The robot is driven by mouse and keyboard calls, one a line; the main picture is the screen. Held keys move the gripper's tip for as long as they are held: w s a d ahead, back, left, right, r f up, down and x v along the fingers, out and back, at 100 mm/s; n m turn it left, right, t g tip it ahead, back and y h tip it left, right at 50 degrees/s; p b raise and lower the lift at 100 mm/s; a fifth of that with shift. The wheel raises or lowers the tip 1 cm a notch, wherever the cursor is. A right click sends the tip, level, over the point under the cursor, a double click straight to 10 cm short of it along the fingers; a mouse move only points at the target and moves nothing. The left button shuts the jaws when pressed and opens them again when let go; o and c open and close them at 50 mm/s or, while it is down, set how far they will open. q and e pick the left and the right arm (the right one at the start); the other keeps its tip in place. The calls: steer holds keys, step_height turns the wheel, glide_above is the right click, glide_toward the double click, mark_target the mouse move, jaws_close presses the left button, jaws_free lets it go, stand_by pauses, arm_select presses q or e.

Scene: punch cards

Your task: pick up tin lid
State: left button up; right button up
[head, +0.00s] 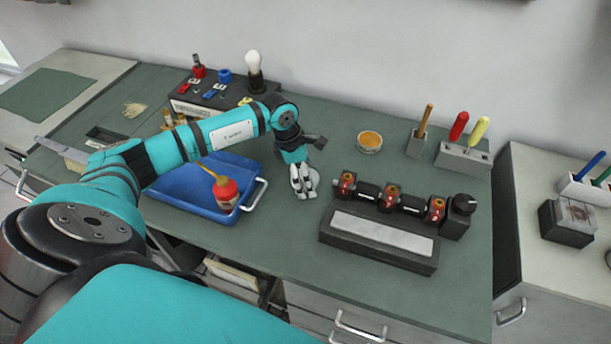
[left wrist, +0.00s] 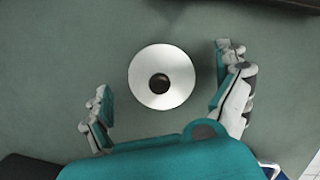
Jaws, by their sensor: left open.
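The tin lid (left wrist: 162,77) is a round silver disc with a dark knob at its centre, lying flat on the green worktop. In the head view only part of the lid (head: 315,178) shows beside my left gripper (head: 303,191), which hides the rest. My left gripper points down over the worktop and is open and empty. In the left wrist view its fingers stand on either side of the lid, apart from it. My right gripper is not in view.
A dark block with a pale top (head: 380,233) and red fittings is close on the right. An open tin with orange contents (head: 369,140) stands behind.

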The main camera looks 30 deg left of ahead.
arm_select(q)
steer(key=c, duration=1.1)
